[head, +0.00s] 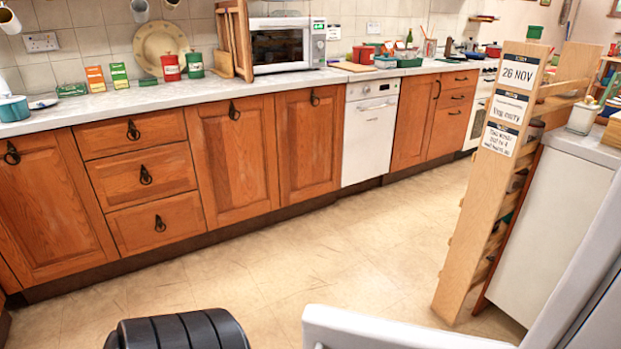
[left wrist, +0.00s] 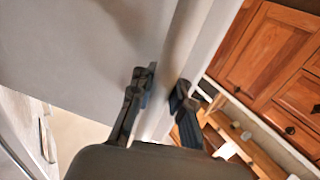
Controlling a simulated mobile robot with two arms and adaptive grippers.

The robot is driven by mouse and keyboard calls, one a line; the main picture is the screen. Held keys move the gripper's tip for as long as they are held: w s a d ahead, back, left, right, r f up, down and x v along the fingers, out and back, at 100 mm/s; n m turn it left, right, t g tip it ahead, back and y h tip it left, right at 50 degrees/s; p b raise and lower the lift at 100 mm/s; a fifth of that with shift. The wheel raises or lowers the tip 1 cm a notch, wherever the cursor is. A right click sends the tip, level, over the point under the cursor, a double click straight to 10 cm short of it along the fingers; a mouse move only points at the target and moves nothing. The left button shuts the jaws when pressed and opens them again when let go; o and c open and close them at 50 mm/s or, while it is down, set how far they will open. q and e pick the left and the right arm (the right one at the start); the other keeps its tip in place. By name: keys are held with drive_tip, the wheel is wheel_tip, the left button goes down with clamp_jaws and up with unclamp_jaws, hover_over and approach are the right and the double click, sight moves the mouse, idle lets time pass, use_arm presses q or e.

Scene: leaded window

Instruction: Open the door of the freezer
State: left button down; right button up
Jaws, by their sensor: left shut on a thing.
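In the left wrist view, a broad pale grey-white panel, apparently the freezer door (left wrist: 75,60), fills the upper left. A pale, rounded vertical strip along its edge passes between the black fingers of my left gripper (left wrist: 166,90). The gripper is shut on this strip; whether it is a handle or the door's edge, I cannot tell. In the head view, white pieces at the lower right, apparently part of the freezer (head: 400,331), are cut off by the frame. Neither the whole freezer nor its inside shows. My right gripper is in neither view.
Wooden cabinets (head: 232,160) and a white dishwasher (head: 371,130) line the far wall under a counter holding a microwave (head: 280,45). A tall wooden rack (head: 483,190) with paper notes stands at the right beside a white cabinet (head: 550,230). The floor (head: 300,265) between is clear.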

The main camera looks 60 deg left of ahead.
use_arm(q)
drive_tip(key=shift+s+a, duration=0.15)
drive_tip(key=shift+a, duration=0.05)
drive_tip(key=c, duration=1.2)
unclamp_jaws()
drive_tip(key=shift+s+d, duration=0.1)
